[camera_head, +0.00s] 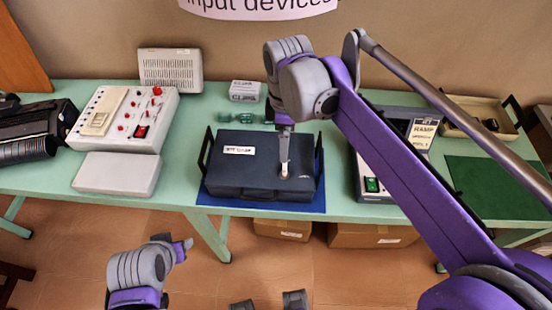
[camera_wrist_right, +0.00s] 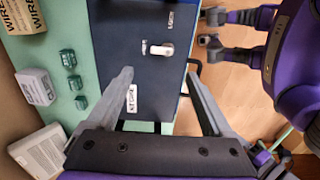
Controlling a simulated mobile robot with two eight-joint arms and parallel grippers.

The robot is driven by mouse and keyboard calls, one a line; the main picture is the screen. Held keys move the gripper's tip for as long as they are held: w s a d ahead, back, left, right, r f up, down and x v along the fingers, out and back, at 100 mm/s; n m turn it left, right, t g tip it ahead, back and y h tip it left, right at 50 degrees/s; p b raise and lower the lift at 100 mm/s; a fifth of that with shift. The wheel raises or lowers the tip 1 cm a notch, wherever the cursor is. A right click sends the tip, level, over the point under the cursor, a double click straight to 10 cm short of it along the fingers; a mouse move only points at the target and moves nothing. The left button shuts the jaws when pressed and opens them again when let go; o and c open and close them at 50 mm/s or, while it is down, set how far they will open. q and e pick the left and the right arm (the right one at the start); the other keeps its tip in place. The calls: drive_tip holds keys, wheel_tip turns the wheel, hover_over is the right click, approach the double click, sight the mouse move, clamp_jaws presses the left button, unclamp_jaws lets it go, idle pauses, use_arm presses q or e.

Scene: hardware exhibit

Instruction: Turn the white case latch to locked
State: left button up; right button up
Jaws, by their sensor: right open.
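The dark blue case (camera_head: 255,170) lies shut on a blue mat (camera_head: 320,195) on the green table. Its white latch (camera_wrist_right: 163,50) is on the lid, lying crosswise in the right wrist view; I cannot tell its locked or unlocked setting. In the head view the latch (camera_head: 285,175) is partly hidden by my right gripper (camera_head: 284,160). That gripper is open above the lid; in the wrist view its fingers (camera_wrist_right: 157,75) stand apart on both sides, short of the latch, with nothing between them. My left gripper (camera_head: 186,245) hangs in front of the table, away from the case; its jaws are unclear.
A control box with red knobs (camera_head: 125,118) and a grey-white box (camera_head: 118,173) stand left of the case. Small green blocks (camera_head: 246,117) and a small carton (camera_head: 245,91) are behind it. A device with a green switch (camera_head: 372,185) is close on its right.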

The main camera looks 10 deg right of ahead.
sight(285, 168)
drive_tip(key=f, duration=1)
drive_tip(key=shift+s+d+f+b, duration=0.15)
drive_tip(key=shift+d+b, duration=0.05)
drive_tip(key=shift+b, duration=0.2)
drive_tip(key=shift+c, duration=0.3)
clamp_jaws()
